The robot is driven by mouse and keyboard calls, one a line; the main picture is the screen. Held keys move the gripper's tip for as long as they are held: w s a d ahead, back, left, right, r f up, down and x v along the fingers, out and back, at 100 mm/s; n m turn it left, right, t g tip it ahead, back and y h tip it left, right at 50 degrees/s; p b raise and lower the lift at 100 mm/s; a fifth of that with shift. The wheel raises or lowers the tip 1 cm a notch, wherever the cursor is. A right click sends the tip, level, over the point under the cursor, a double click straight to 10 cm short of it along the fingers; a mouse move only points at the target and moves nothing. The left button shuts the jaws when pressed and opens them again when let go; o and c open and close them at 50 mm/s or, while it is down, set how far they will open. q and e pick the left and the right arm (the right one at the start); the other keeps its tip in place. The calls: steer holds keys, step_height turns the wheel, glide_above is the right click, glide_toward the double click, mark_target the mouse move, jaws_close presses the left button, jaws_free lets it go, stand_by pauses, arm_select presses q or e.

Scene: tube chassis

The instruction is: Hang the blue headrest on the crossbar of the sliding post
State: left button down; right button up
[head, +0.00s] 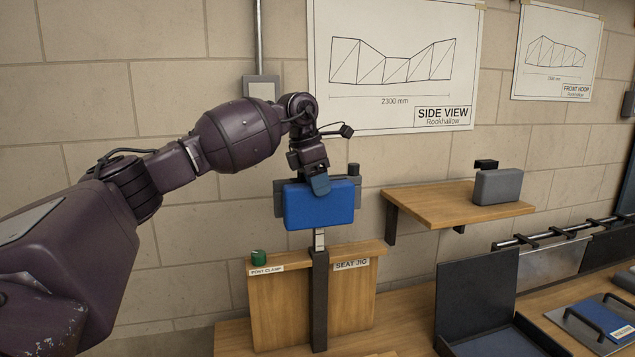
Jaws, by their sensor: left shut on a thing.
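The blue headrest (318,206) is a padded block held upright at the top of the sliding post. My left gripper (319,184) is shut on its upper edge from above. The sliding post (319,300) rises in a dark channel on the wooden seat jig, and its paler upper part (319,238) ends under the headrest. A dark grey crosspiece (279,199) shows at both sides behind the headrest, apparently the crossbar. The headrest hides its middle, so I cannot tell whether it is hooked on. My right gripper is not in view.
A green post clamp knob (258,257) sits on the wooden jig board (275,305). A wooden shelf (440,206) on the right carries a grey pad (497,186). An open dark case (478,300) and a blue panel with handles (605,318) are lower right.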

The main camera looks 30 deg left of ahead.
arm_select(q)
steer(key=c, duration=0.8)
jaws_free()
steer(key=shift+c, duration=0.2)
steer(key=o, duration=0.4)
steer(key=shift+r, duration=0.1)
steer(key=shift+c, duration=0.2)
steer(key=shift+s+a+r, duration=0.1)
steer(key=shift+a+r, duration=0.05)
steer(key=shift+r, duration=0.45)
steer(key=b+v, duration=0.1)
steer(key=v, duration=0.8)
steer(key=shift+s+r, duration=0.15)
steer(key=shift+r, duration=0.1)
steer(key=shift+f, duration=0.1)
